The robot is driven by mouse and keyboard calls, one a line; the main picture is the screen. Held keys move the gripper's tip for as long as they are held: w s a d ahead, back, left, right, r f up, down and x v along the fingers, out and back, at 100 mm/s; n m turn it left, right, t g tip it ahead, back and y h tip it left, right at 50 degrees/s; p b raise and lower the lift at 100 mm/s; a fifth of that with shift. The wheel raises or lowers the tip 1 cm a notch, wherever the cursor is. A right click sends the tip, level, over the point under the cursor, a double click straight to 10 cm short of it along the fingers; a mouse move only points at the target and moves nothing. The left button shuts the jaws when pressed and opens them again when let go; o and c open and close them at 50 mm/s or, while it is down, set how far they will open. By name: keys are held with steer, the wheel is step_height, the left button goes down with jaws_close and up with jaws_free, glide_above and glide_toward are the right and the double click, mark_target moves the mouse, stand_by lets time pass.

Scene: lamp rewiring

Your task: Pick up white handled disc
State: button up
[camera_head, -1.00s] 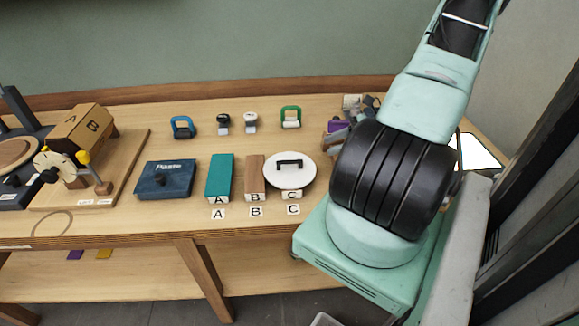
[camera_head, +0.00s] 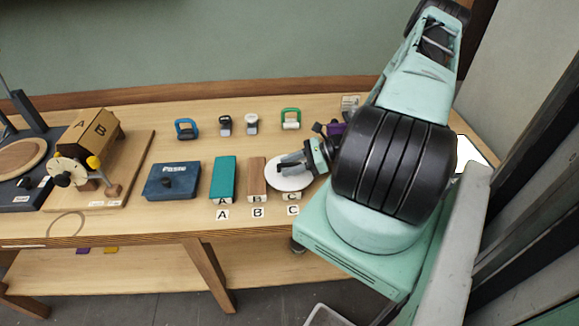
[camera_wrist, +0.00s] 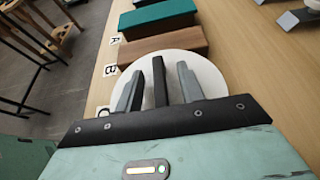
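The white disc (camera_head: 287,183) lies at place C on the bench, to the right of the brown block. It also shows in the wrist view (camera_wrist: 211,76), with its black handle (camera_wrist: 160,82) pointing away from the wrist. My gripper (camera_head: 287,162) is over the disc in the head view and covers the handle there. In the wrist view my gripper's grey fingers (camera_wrist: 159,84) are apart, one on each side of the handle, with gaps showing between. I cannot tell how far down the fingers reach.
A brown block (camera_head: 257,175), a teal block (camera_head: 224,174) and a blue Paste box (camera_head: 171,181) stand to the left. Several small handled pieces, including a green one (camera_head: 290,118), stand behind. The bench's front edge is close.

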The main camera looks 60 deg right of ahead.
steer(key=shift+w+a+f, duration=0.15)
steer(key=shift+w+a, duration=0.05)
steer(key=shift+w, duration=0.1)
jaws_close()
